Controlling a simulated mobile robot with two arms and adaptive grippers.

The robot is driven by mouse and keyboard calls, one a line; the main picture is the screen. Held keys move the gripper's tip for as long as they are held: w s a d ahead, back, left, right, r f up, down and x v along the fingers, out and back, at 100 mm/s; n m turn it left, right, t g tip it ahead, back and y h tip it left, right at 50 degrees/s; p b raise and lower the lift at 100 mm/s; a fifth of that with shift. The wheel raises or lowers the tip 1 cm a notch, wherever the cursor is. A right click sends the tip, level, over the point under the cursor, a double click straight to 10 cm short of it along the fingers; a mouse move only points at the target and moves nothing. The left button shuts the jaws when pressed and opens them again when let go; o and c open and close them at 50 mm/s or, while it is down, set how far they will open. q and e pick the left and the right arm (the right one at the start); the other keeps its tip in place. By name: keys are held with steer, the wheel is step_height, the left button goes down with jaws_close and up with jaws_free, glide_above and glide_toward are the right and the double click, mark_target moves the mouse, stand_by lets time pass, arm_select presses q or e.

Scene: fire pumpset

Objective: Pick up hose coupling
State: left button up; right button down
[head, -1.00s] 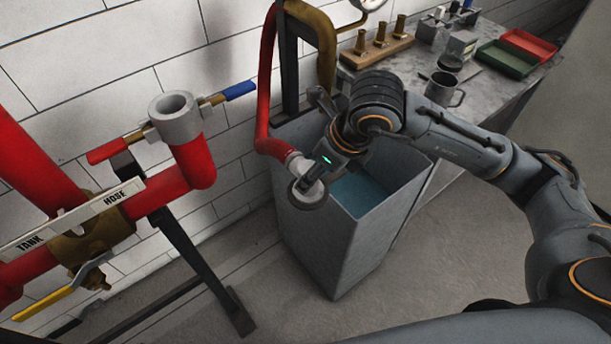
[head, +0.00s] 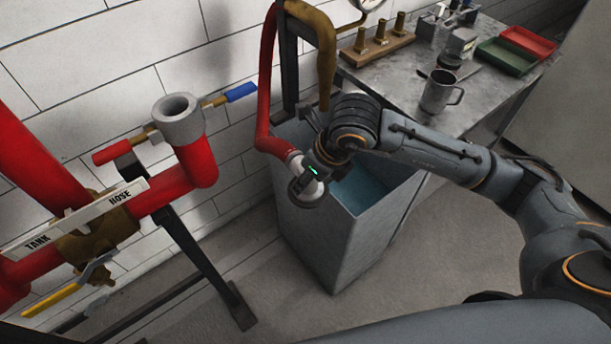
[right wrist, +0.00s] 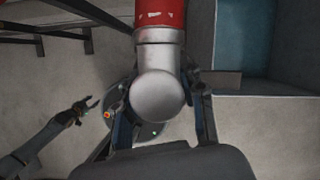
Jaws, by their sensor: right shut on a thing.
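The silver hose coupling (head: 294,159) is on the end of the red hose (head: 264,100). In the head view it is over the near left rim of the grey bin. My right gripper (head: 308,181) is shut on the coupling and partly hides it. In the right wrist view, the coupling (right wrist: 160,88) sits between the two fingers, with the red hose (right wrist: 160,13) beyond it. My left gripper (right wrist: 89,104) shows at the left of the right wrist view, well below the coupling, with its fingers apart and empty. It is out of the head view.
The grey bin (head: 330,255) holds blue water. A red pipe (head: 203,160) with a grey upturned fitting (head: 178,114) and blue-handled valve (head: 240,92) stands at left. A workbench (head: 400,80) with a metal mug (head: 440,92) is at back right. Floor in front is clear.

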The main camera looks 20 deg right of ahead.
steer(key=shift+r, duration=0.1)
step_height(320, 180, up, 10)
steer(key=shift+f+b, duration=0.1)
steer(key=shift+b, duration=0.7)
step_height(320, 180, up, 6)
steer(key=p, duration=0.2)
steer(key=shift+p, duration=0.4)
